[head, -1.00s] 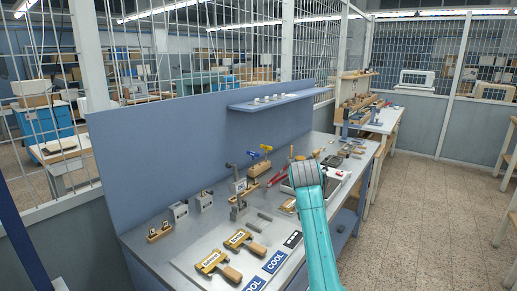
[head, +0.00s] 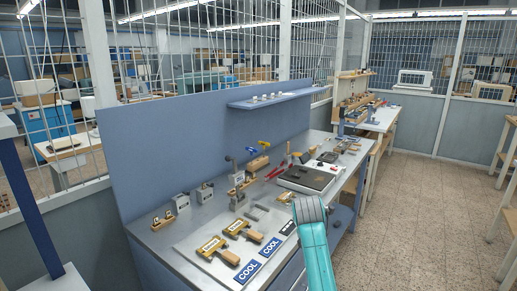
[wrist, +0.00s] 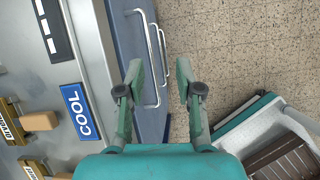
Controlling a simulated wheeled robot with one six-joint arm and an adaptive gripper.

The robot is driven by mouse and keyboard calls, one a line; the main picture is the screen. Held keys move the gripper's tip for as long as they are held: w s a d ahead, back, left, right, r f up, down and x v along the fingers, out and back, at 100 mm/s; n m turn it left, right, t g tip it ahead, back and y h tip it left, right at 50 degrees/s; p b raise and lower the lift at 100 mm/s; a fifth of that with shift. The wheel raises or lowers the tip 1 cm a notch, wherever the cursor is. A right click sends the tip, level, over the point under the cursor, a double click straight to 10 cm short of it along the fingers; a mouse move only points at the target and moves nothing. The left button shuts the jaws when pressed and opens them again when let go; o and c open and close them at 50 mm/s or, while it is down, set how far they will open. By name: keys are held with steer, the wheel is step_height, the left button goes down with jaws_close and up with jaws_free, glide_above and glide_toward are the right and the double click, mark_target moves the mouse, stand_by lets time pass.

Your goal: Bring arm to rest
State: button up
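My teal arm (head: 315,245) rises at the lower right of the head view, at the front edge of the workbench. Its gripper is hidden in that view. In the wrist view my gripper (wrist: 160,75) points down with its two fingers apart and nothing between them. It is above the bench's front side, over drawer handles (wrist: 155,55) and the tiled floor.
The bench (head: 165,235) holds wooden-handled stamping tools (head: 240,228), blue COOL plates (head: 247,272), a black-topped device (head: 305,178) and small fixtures. A blue panel (head: 170,130) with a shelf (head: 275,101) stands behind. Tiled floor (head: 420,220) at right is clear.

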steer(key=s+d+f+m+t+y, duration=0.15)
steer(key=s+f+m, duration=0.25)
steer(key=s+f, duration=0.65)
steer(key=s+f+m+t+h, duration=0.15)
steer(key=s+f+m, duration=0.4)
steer(key=f, duration=0.85)
steer(key=s+f+m+t+y, duration=0.2)
steer(key=s+f, duration=0.1)
steer(key=s, duration=0.9)
steer(key=s+r+m+t, duration=0.1)
steer(key=s+r+m, duration=0.25)
steer(key=s, duration=0.75)
steer(key=s+r+m+t, duration=0.2)
steer(key=s+m, duration=0.2)
steer(key=s, duration=0.6)
steer(key=s+r+m+t, duration=0.2)
steer(key=s+r+m, duration=0.6)
steer(key=s+r, duration=0.6)
steer(key=shift+s+a+r+y, duration=0.15)
steer(key=shift+r+y, duration=0.15)
steer(key=shift+r, duration=0.5)
